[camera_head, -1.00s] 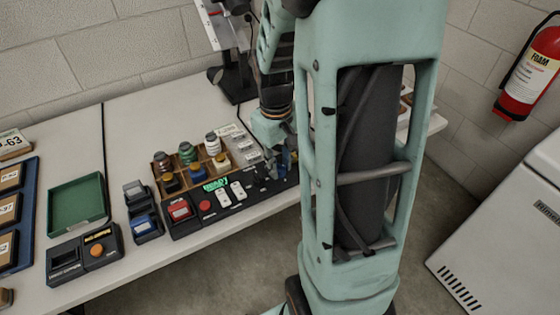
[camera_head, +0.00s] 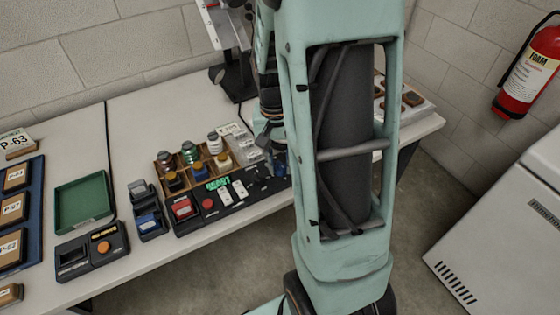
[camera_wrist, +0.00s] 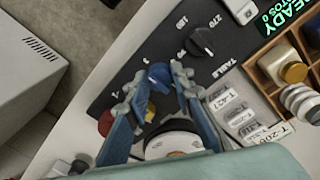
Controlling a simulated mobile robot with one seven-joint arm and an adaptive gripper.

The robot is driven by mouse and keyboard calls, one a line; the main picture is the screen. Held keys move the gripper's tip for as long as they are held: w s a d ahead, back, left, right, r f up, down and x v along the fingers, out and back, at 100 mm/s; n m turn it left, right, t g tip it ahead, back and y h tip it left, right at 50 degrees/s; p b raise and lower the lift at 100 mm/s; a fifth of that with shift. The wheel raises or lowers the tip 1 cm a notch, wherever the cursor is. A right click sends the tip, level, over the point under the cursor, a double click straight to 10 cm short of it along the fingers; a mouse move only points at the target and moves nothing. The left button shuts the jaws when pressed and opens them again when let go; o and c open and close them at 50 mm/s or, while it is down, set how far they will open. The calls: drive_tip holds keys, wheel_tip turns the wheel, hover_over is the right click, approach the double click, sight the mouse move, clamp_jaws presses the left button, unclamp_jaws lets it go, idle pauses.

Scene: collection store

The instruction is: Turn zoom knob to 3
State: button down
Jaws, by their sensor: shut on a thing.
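The control panel (camera_wrist: 135,52) is dark with white markings and shows large in the wrist view; it also runs along the table's front in the head view (camera_head: 232,201). A blue knob (camera_wrist: 158,75) on it sits between my fingertips. My gripper (camera_wrist: 155,82) is shut on this blue knob, one finger at each side. The knob's pointer and most of the scale around it are hidden, so I cannot read its setting. A black knob (camera_wrist: 202,40) marked TABLE is beside it. In the head view my gripper (camera_head: 277,152) is at the panel's right end, partly hidden by my arm.
A wooden rack (camera_head: 188,180) of small jars stands behind the panel. A lit green READY display (camera_head: 217,184) and a red button (camera_head: 208,203) are on its left part. A green tray (camera_head: 81,203) is farther left. A dark stand (camera_head: 236,82) rises behind.

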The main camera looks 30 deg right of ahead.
sight(277, 167)
idle(0.3)
drive_tip(key=c, duration=1.7)
unclamp_jaws()
drive_tip(key=shift+o, duration=0.2)
wheel_tip(277, 167, up, 12)
drive_tip(key=shift+w+a, duration=0.2)
drive_tip(key=shift+a, duration=0.05)
